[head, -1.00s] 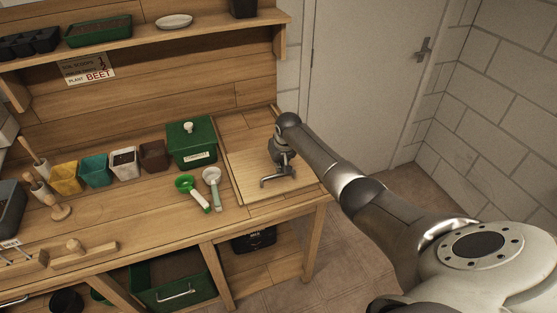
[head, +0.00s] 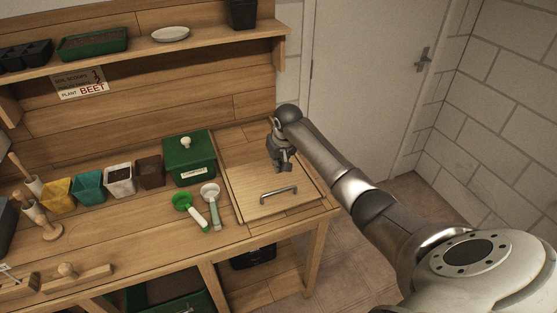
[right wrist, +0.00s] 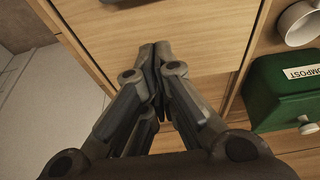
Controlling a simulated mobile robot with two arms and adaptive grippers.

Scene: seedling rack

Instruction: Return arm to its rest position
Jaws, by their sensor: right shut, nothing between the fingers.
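My right gripper (head: 283,166) is shut and empty above the right part of the bench. It hangs just behind a grey metal handle (head: 279,193) on a flat wooden panel (head: 247,203), with a visible gap to the handle. In the right wrist view the closed fingertips (right wrist: 153,52) meet over the pale wood. My right arm reaches in from the right side of the head view. My left gripper is not in view.
A green lidded box (head: 189,160) labelled compost stands left of the panel. A green scoop (head: 185,203) and a white scoop (head: 211,195) lie in front of it. Several pots stand further left. A shelf (head: 200,47) runs above. Floor right of the bench is clear.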

